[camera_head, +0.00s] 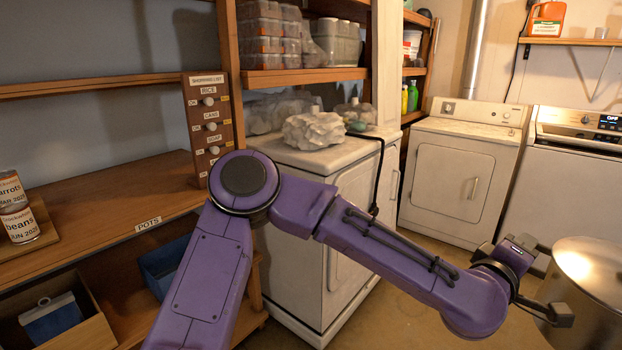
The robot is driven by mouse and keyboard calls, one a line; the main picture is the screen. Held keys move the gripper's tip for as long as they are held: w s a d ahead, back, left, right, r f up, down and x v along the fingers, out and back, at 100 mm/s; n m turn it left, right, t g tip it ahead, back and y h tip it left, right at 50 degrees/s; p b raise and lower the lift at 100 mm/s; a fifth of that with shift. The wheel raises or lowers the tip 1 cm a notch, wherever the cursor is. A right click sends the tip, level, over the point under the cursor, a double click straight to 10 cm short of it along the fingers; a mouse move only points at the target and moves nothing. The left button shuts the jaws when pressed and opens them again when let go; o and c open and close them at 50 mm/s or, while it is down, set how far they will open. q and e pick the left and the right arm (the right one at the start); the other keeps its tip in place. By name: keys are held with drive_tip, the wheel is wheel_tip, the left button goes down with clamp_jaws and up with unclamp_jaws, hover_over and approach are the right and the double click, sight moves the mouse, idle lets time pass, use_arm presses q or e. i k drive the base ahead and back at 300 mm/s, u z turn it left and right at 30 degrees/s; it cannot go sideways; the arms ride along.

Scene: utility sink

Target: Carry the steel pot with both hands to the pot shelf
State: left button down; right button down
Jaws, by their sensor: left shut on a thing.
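The steel pot (590,325) is at the right edge of the head view, cut off by the frame, with its shiny round top visible. My left gripper (548,283) reaches across from the left and is shut on the pot's near left side; the exact grip point is partly hidden by the fingers. My right gripper is not in view, and the pot's far right side is outside the frame. The pot shelf (100,212) is a wooden board at the left, with a "POTS" label on its front edge. It is well apart from the pot.
Cans (17,222) stand on a small board at the shelf's left end; the rest of its visible top is largely clear. A shopping-list panel (209,125) stands at its right end. A white chest unit (305,240), dryer (455,165) and washer (575,170) line the back.

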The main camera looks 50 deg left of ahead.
sight(127, 201)
drive_tip(key=i, duration=1.15)
drive_tip(key=u, duration=3.4)
drive_tip(key=i, duration=1.65)
drive_tip(key=u, duration=0.05)
